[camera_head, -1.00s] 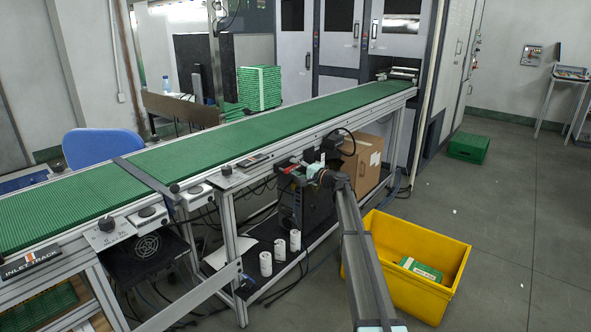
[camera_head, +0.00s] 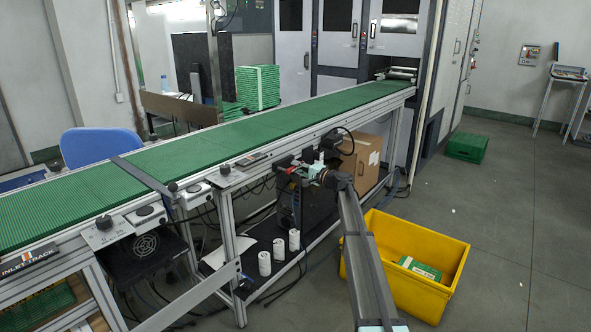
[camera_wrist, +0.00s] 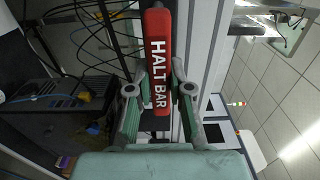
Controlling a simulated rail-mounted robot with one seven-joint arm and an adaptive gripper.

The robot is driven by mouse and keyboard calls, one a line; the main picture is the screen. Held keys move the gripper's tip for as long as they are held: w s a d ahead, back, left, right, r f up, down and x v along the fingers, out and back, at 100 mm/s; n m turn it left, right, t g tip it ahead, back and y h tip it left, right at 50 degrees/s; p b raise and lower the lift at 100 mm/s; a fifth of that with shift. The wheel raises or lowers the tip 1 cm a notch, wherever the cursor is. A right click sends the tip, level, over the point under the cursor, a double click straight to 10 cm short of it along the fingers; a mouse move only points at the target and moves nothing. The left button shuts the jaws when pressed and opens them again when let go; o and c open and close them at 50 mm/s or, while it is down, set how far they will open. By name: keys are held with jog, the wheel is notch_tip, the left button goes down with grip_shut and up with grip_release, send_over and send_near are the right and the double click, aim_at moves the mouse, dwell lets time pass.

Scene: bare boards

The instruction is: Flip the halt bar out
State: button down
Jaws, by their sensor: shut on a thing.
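The halt bar is a red bar with white "HALT BAR" lettering. In the wrist view the halt bar (camera_wrist: 158,60) stands lengthwise between the two fingers of my gripper (camera_wrist: 160,88), which is shut on it. In the head view only a small red part of the halt bar (camera_head: 291,171) shows at the side of the conveyor, below its frame. My gripper (camera_head: 304,173) is there at the end of my arm. The bar's mount is mostly hidden in the head view.
The green-belted conveyor (camera_head: 200,144) runs diagonally above the bar. A cardboard box (camera_head: 366,160) and several white cylinders (camera_head: 264,263) sit on the shelf below. A yellow bin (camera_head: 440,287) stands on the floor at right. Black cables (camera_wrist: 85,30) hang near the bar.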

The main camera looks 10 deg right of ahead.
jog(key=c, duration=1)
grip_release()
jog(key=shift+s+d, duration=0.1)
jog(key=shift+s, duration=0.05)
jog(key=shift+c, duration=0.2)
jog(key=v, duration=1.2)
